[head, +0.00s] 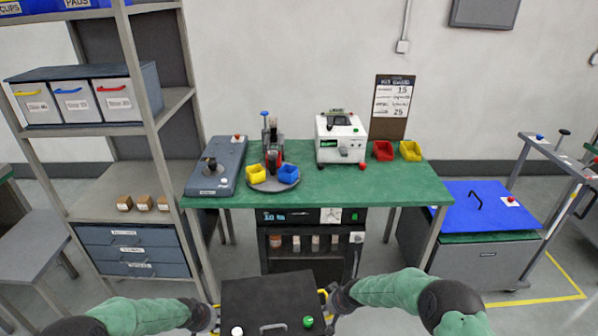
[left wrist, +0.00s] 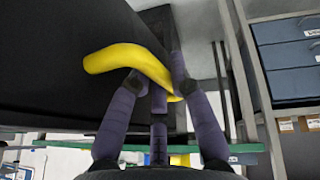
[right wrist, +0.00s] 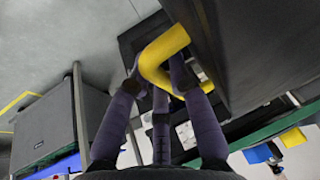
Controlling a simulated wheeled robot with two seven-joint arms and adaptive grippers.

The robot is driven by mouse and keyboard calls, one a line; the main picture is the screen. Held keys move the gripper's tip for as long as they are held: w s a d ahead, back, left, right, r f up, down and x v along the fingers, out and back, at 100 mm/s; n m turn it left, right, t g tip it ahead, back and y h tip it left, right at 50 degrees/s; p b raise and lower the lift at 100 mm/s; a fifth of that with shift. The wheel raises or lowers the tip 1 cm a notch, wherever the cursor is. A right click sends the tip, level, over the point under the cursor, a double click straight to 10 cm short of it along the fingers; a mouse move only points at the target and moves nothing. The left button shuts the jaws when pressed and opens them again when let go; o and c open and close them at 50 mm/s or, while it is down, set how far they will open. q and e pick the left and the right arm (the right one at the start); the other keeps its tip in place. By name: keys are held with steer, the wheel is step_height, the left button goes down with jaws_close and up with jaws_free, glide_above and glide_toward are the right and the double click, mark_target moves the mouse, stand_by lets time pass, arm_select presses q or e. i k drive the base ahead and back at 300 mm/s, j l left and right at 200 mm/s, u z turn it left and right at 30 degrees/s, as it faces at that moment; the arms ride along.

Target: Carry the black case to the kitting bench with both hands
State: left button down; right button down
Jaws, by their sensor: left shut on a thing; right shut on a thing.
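The black case (head: 268,294) is at the bottom middle of the head view, with a handle and a green and a white round spot on it. My left gripper (head: 215,312) is shut on the yellow handle (left wrist: 125,58) on the case's left side. My right gripper (head: 327,298) is shut on the yellow handle (right wrist: 163,50) on its right side. The case is held between both arms, in front of the green-topped bench (head: 335,190); its underside is hidden in the head view.
The bench carries a grey device (head: 217,165), a round tray with yellow and blue bins, a white instrument (head: 341,140), and red and yellow bins at right. The front middle of its top is clear. A shelf rack (head: 140,95) stands left; a blue-topped cart (head: 480,208) stands right.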

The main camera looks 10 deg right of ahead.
mark_target(414, 184)
steer(key=l, duration=0.95)
steer(key=l+u, duration=0.1)
steer(key=l, duration=0.85)
steer(key=k+l, duration=0.1)
steer(key=l, duration=0.8)
steer(key=i+l, duration=0.1)
steer(key=l, duration=0.7)
steer(key=l+u, duration=0.1)
steer(key=l, duration=0.7)
steer(key=i+l, duration=0.15)
steer(key=l, duration=0.65)
